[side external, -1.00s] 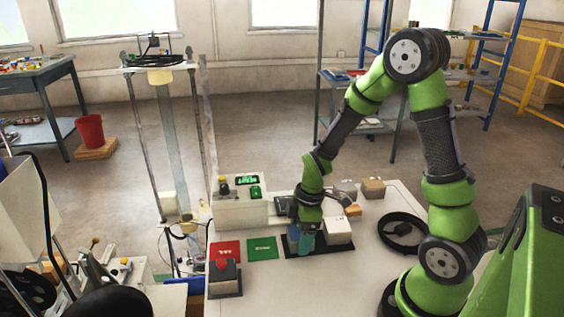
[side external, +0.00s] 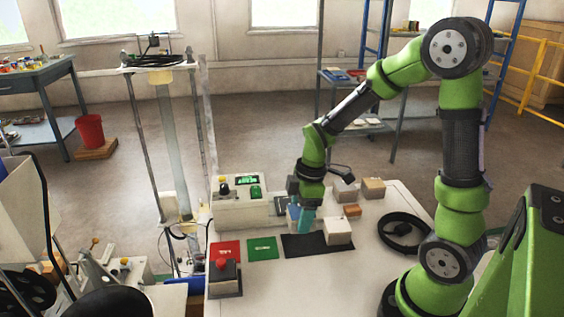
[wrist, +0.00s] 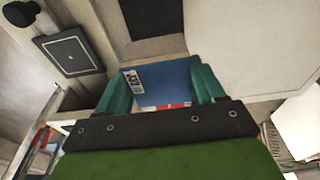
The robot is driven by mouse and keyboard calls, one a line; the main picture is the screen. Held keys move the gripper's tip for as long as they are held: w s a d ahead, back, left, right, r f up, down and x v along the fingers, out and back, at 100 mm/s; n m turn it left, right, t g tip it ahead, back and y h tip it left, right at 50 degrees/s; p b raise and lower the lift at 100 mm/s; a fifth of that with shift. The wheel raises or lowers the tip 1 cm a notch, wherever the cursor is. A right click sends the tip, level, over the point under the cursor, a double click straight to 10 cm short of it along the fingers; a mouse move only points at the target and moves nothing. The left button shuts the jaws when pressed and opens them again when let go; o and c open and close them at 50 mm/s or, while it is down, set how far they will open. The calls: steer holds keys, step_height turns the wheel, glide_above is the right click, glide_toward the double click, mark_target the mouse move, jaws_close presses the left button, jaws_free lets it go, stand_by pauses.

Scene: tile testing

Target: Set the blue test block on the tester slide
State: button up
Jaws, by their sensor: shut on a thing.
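My gripper (side external: 303,222) has teal fingers and is above the white table, near the left end of a black mat. In the wrist view the fingers are on both sides of the blue test block (wrist: 163,82), which carries a white printed label. In the side view the block (side external: 292,213) shows only as a small bluish patch beside the fingers. A tall tester frame (side external: 147,140) with a clear vertical tube stands to the left of the table. I cannot clearly make out which part is the slide.
The black mat (side external: 300,244) bears a white block (side external: 338,234). A control box (side external: 238,212), red card (side external: 225,251), green card (side external: 262,248) and red-button box (side external: 223,278) are to the left. Other blocks (side external: 373,187) sit behind; a black ring (side external: 404,232) lies right.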

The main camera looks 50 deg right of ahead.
step_height(320, 180, up, 2)
steer(key=shift+d+r, duration=0.15)
steer(key=shift+r, duration=0.1)
steer(key=w+d, duration=1)
steer(key=shift+w+f, duration=0.15)
steer(key=shift+f, duration=3.15)
steer(key=shift+f, duration=0.35)
steer(key=o, duration=1.4)
steer(key=shift+o, duration=0.3)
steer(key=shift+r, duration=3.05)
